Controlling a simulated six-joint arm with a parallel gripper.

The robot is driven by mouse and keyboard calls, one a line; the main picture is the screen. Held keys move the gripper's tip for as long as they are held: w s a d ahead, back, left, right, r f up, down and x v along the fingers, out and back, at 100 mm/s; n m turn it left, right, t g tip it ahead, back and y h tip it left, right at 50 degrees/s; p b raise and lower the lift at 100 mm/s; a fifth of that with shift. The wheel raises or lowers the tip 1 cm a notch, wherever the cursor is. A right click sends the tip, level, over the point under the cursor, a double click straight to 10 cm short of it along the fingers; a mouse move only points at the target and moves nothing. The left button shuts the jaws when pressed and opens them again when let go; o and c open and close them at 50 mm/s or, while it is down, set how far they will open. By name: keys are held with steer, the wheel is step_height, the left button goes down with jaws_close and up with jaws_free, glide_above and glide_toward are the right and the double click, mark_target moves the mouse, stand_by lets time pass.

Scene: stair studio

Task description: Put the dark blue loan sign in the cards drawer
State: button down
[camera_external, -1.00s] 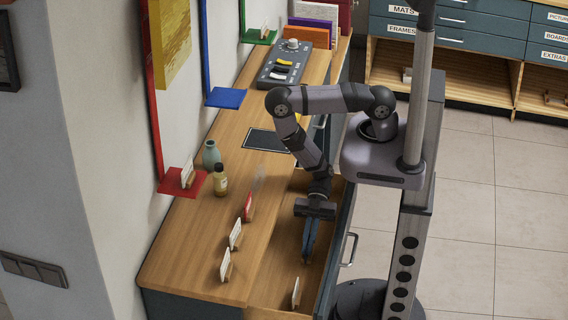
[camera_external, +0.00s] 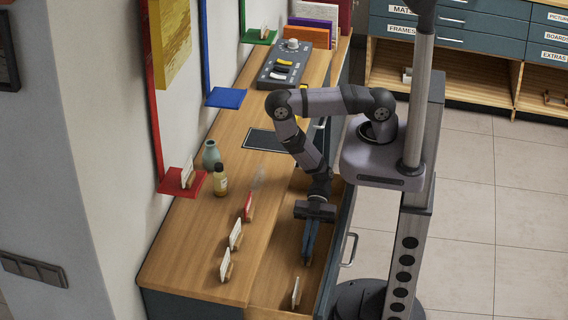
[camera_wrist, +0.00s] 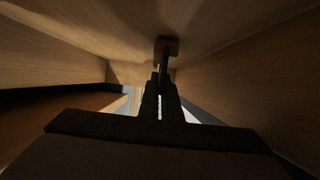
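The open drawer (camera_external: 273,291) is pulled out from the right side of the counter; no label on its front can be read. My gripper (camera_external: 310,262) points down inside it. Its fingers show a narrow gap between them, so it is slightly open. In the wrist view a dark sign on a small wooden foot (camera_wrist: 166,42) stands by the fingertips (camera_wrist: 161,82), its dark plate in line with the gap. It looks like the dark blue sign, though its colour and writing cannot be read. In the external view it cannot be told apart from the fingers.
A white sign (camera_external: 296,291) stands in the drawer, nearer the camera. On the counter (camera_external: 190,262) stand two white signs (camera_external: 225,265) (camera_external: 235,235), a red sign (camera_external: 248,206), a yellow bottle (camera_external: 220,182) and a vase (camera_external: 211,155). Drawer walls flank my gripper.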

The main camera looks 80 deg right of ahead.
steer(key=shift+f, duration=0.15)
steer(key=c, duration=1.9)
jaws_free()
steer(key=shift+d, duration=0.15)
steer(key=shift+b+v, duration=0.55)
steer(key=shift+v, duration=2.3)
steer(key=shift+d+r, duration=0.3)
steer(key=shift+d, duration=0.3)
